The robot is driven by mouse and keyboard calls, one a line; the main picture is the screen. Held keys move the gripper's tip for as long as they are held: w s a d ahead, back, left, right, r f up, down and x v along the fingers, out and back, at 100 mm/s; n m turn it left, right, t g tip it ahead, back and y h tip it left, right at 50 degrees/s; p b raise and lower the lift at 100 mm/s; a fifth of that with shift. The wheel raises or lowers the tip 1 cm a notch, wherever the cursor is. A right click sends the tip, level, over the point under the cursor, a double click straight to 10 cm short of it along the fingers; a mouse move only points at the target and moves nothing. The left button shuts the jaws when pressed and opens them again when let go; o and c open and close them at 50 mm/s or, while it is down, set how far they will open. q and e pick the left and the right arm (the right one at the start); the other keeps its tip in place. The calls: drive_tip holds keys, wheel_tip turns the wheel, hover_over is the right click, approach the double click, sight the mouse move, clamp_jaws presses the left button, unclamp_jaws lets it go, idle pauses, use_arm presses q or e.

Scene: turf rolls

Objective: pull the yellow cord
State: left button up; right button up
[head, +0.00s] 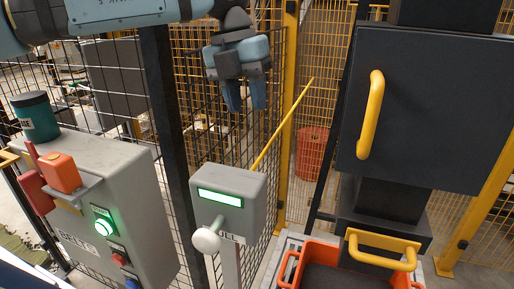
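A thin, straight yellow line, which looks like the yellow cord (283,122), slants from the top of a grey box up to the right. My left gripper (244,104) hangs with its fingers pointing down, above the grey box and to the left of the cord's upper part. Its two blue fingers are apart with nothing visible between them. It does not appear to touch the cord, though the depth between them is hard to tell. My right gripper is not in view.
The grey box (254,188) has a lit green display and a white knob (206,240). A control cabinet (100,180) with buttons stands at left. A dark cabinet (430,100) with a yellow handle (371,115) and an orange crate (288,270) are at right. Mesh fencing stands behind.

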sight(259, 158)
use_arm(q)
drive_tip(key=f, duration=0.3)
drive_tip(key=d+f, duration=0.1)
drive_tip(key=f, duration=0.6)
drive_tip(key=shift+s+d+b, duration=0.15)
drive_tip(key=shift+d+b, duration=0.2)
drive_tip(key=shift+d, duration=0.05)
drive_tip(key=shift+c, duration=0.2)
clamp_jaws()
